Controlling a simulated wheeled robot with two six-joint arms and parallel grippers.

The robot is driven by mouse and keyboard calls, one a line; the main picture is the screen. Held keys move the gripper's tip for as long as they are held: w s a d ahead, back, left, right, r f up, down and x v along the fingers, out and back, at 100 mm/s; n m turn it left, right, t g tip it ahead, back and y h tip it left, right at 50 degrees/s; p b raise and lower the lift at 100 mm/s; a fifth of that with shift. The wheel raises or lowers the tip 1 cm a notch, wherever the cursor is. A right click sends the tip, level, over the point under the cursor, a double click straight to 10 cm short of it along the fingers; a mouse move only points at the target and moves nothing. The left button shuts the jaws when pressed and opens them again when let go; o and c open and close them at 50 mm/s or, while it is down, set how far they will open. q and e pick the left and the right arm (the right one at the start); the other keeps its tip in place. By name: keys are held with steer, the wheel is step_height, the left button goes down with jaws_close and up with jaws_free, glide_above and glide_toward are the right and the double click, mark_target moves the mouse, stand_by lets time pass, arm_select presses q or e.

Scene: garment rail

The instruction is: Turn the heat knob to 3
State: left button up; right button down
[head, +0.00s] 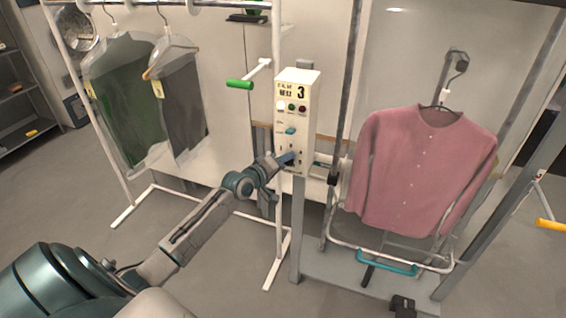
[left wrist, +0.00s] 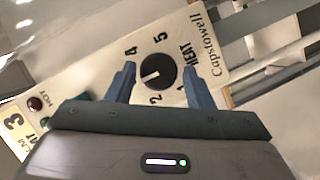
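The control box (head: 298,95) is cream, on a grey post, and its display reads HEAT 3 in the head view. The dark round heat knob (left wrist: 157,70) shows in the left wrist view with a white pointer mark aimed left, between the printed 2 and 4. The 3 on its dial cannot be seen. My left gripper (left wrist: 159,74) is open, with a finger on each side of the knob and visible gaps to it. In the head view, my left gripper (head: 289,159) is at the box's lower front and hides the knob. My right gripper is not in view.
A pink cardigan (head: 425,165) hangs in a metal frame right of the box. Bagged dark garments (head: 130,95) hang on the white rail at left. A green-handled lever (head: 240,84) sticks out left of the box. Open floor (head: 215,275) lies in front.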

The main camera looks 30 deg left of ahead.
arm_select(q)
steer(key=shift+o, duration=0.9)
steer(key=p+v, duration=0.1)
steer(key=v, duration=0.9)
steer(key=shift+s, duration=0.35)
steer(key=shift+r, duration=0.15)
